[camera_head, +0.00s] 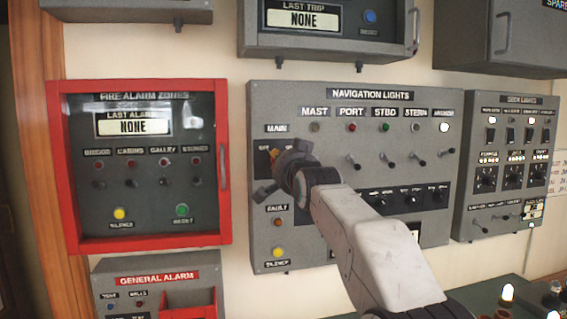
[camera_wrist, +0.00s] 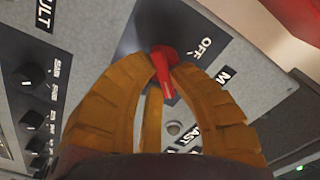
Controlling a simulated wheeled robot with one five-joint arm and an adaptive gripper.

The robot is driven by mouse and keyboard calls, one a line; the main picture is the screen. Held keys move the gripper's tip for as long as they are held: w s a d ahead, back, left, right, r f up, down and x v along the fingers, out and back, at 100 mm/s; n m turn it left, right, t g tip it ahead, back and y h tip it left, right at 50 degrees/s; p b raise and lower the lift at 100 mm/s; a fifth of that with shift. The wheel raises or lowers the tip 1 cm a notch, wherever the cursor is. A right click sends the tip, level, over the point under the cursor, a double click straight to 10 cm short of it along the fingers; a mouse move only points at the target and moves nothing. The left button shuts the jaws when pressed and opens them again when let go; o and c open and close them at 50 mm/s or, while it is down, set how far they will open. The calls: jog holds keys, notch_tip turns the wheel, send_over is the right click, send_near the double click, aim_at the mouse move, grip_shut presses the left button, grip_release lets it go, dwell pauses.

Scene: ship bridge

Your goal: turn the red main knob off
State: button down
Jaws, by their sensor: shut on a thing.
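The red main knob (camera_wrist: 166,78) shows in the wrist view on a dark plate, with the word OFF (camera_wrist: 204,46) printed beside it. My gripper (camera_wrist: 163,66) has its orange-brown fingers closed around the knob, and their tips are at its sides. In the head view, my gripper (camera_head: 273,157) is at the left part of the navigation lights panel (camera_head: 355,110), just under the MAIN label (camera_head: 276,128). The knob is hidden there behind my gripper. The exact direction of the knob's pointer is hard to tell.
A red-framed fire alarm box (camera_head: 225,165) is at the left. A deck lights panel (camera_head: 513,155) is at the right. Small toggle levers (camera_head: 354,160) stick out of the navigation panel right of my gripper. A general alarm box (camera_head: 155,285) sits below.

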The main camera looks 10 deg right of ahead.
jog(key=shift+r+n, duration=0.1)
jog(key=shift+n, duration=0.2)
jog(key=n, duration=1.1)
jog(key=r+n, duration=0.1)
jog(key=n, duration=0.5)
jog(key=shift+a+b, duration=0.3)
jog(key=shift+b, duration=0.1)
jog(key=shift+n, duration=0.3)
jog(key=c, duration=1.1)
grip_release()
jog(key=shift+f, duration=0.2)
jog(key=shift+c, duration=0.2)
jog(key=shift+s, duration=0.1)
